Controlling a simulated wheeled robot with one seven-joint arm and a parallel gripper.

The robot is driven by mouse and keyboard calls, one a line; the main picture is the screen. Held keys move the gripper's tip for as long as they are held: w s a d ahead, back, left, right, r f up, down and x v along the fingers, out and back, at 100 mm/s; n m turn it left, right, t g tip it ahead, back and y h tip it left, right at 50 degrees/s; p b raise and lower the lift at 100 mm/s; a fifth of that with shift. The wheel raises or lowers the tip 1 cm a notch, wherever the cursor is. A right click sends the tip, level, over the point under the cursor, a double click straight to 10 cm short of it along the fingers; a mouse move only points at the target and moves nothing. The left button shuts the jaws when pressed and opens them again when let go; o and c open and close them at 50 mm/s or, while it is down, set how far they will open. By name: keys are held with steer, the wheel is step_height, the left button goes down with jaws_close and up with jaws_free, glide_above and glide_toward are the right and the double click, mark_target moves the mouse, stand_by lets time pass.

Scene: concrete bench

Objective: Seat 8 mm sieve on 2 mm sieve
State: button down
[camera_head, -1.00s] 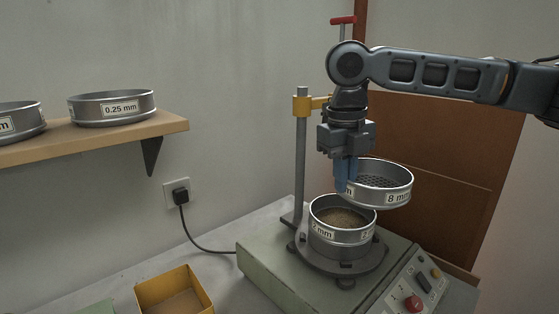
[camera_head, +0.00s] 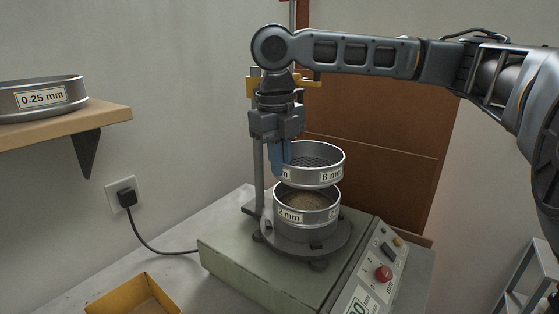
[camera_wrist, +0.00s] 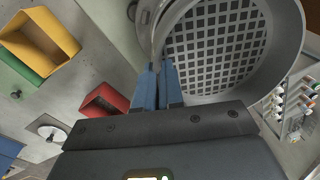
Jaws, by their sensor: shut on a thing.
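My gripper (camera_head: 281,160) is shut on the left rim of the 8 mm sieve (camera_head: 328,177), a metal ring with a coarse mesh floor. In the wrist view the blue fingers (camera_wrist: 170,84) pinch the wall of the 8 mm sieve (camera_wrist: 285,70). The 2 mm sieve (camera_head: 308,228) stands upright on the round plate of the shaker and holds brown grains. The 8 mm sieve is just above the 2 mm sieve and a little to its right in the head view. Whether their rims touch at the back is hard to tell.
The shaker (camera_head: 245,265) has a post (camera_head: 258,150) at its back left and a control panel (camera_head: 375,270) at right. A 0.25 mm sieve (camera_head: 42,97) sits on the wall shelf (camera_head: 105,115). A yellow bin (camera_head: 130,297) stands on the bench at front left.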

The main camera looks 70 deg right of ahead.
steer(key=shift+f+b, duration=1.35)
steer(key=shift+f, duration=0.6)
steer(key=shift+f, duration=0.6)
stand_by(0.4)
steer(key=c, duration=1.2)
jaws_free()
steer(key=shift+w+a+r+p, duration=0.1)
steer(key=shift+r+p, duration=0.1)
steer(key=shift+r, duration=1.75)
steer(key=shift+w+a+r+p, duration=0.1)
steer(key=shift+r+p, duration=0.05)
steer(key=shift+r, duration=1.8)
